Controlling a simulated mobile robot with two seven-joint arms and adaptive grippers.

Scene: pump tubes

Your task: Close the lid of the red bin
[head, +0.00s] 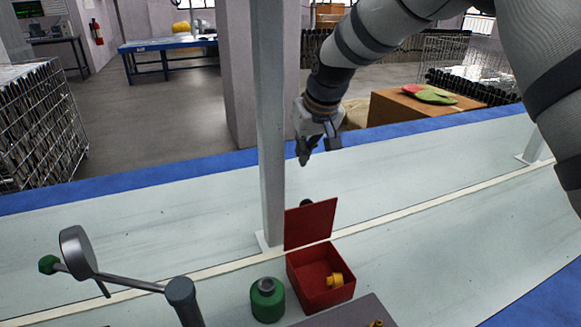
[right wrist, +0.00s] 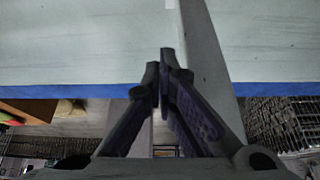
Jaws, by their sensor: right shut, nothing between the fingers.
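The red bin (head: 303,285) stands on the pale table in the lower middle of the head view. Its red lid (head: 310,224) stands open, upright at the bin's far edge. A small yellow part (head: 335,280) lies inside the bin. My right gripper (head: 317,158) is above and beyond the lid, pointing down, apart from it. The right wrist view shows its fingers (right wrist: 162,62) brought together with nothing held. The bin is not visible in the right wrist view. My left gripper is not in view.
A grey post (head: 271,120) rises just left of the lid; it also shows in the right wrist view (right wrist: 205,60). A green bottle-like part (head: 267,300) stands left of the bin. A grey lever device (head: 130,284) is at lower left. The table beyond the lid is mostly clear.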

